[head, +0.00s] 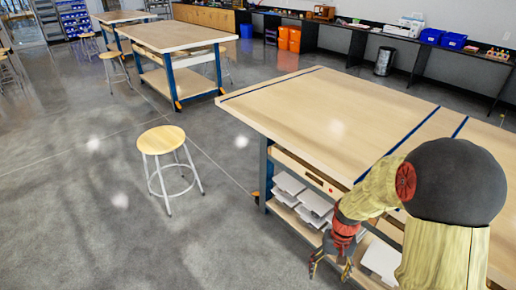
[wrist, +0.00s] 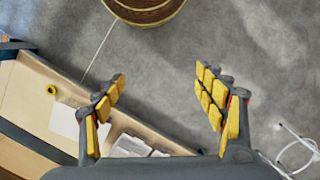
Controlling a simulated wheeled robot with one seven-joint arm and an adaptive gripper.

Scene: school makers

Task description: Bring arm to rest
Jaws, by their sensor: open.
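My gripper (head: 331,263) hangs low beside the front side of the near wooden worktable (head: 330,115), with its fingers pointing down. In the wrist view my gripper (wrist: 162,97) shows two yellow-padded fingers spread wide apart. Nothing is between the fingers but grey floor and part of the table's side. My arm bends down from the lower right of the head view and covers part of the table's right side.
White papers (head: 303,195) lie on the shelf under the near table. A stool (head: 162,140) with a round wooden seat stands on open floor to the left. Another worktable (head: 175,37) is farther back. The floor (head: 90,200) at the left is clear.

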